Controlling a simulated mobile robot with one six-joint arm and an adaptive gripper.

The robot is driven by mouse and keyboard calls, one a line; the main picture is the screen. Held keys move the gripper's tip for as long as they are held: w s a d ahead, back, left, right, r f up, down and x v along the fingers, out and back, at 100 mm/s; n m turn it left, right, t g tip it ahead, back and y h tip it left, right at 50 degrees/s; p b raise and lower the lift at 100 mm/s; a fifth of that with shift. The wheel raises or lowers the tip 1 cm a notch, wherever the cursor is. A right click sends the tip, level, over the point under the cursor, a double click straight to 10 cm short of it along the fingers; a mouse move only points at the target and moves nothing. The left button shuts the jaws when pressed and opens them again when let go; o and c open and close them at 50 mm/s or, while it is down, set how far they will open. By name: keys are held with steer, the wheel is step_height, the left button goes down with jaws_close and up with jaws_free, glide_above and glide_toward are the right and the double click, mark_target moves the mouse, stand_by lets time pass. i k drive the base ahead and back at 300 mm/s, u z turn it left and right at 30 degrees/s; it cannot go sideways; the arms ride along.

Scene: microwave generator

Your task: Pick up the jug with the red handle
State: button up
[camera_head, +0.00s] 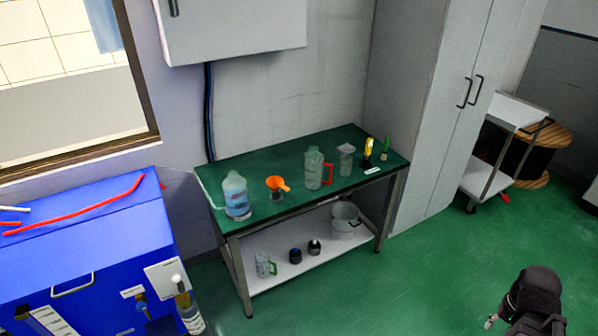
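The jug with the red handle (313,168) is clear and stands upright on the green top of a workbench (230,222), a little right of its middle. Its red handle (328,174) points right. What seems to be my gripper (495,322) shows only in part at the bottom right edge, below a dark arm part. It is far from the jug, over the green floor. Its fingers are too small and cut off to tell whether they are open or shut.
A blue-filled bottle (236,193) and an orange funnel (278,184) stand left of the jug. A clear container (346,160) and a yellow-handled tool (368,150) stand right. A bucket (345,221) is below. Green floor (410,270) before the bench is clear.

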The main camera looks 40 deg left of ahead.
mark_target(319, 173)
steer(key=u, duration=0.7)
steer(key=i, duration=1.3)
steer(key=u, duration=0.3)
